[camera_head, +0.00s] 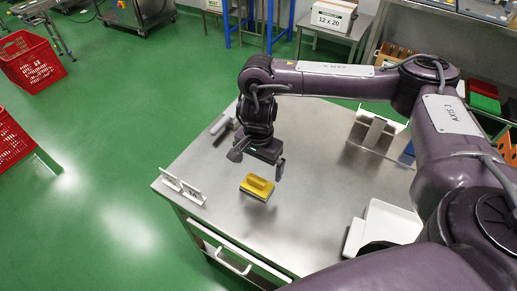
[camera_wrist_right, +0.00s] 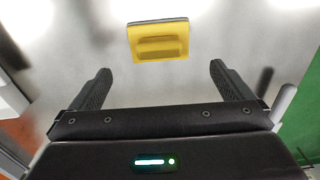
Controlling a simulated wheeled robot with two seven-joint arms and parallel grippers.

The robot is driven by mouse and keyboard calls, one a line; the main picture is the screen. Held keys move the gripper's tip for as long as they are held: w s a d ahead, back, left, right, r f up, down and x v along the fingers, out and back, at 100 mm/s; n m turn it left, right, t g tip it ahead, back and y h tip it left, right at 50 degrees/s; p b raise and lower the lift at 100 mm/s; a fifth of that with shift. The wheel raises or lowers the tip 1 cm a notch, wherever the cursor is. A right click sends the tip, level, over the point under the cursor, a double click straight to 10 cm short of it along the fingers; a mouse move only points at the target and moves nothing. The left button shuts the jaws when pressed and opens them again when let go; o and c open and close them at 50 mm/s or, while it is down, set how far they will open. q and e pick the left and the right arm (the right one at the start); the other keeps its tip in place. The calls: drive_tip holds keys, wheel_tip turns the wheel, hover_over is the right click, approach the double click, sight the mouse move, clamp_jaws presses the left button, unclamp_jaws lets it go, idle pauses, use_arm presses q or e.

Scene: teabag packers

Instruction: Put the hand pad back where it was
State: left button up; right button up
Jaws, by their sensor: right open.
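The hand pad (camera_head: 257,187) is a yellow block with a raised grip and a thin grey-white underside. It appears to lie on the steel table (camera_head: 310,215), near its front left edge. In the right wrist view the hand pad (camera_wrist_right: 158,40) is beyond the fingertips, roughly centred between them. My right gripper (camera_head: 257,162) is open and empty just behind the pad, apart from it. Its two dark fingers show wide apart in the right wrist view (camera_wrist_right: 160,72). My left gripper is out of view.
A grey-white cylindrical thing (camera_head: 221,125) lies behind my gripper. A white divided holder (camera_head: 375,133) is at the back right, and a white tray (camera_head: 392,222) is at the right. The table between is clear.

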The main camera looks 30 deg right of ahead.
sight(258, 177)
wheel_tip(258, 177, up, 5)
drive_tip(key=shift+p, duration=0.4)
idle(0.4)
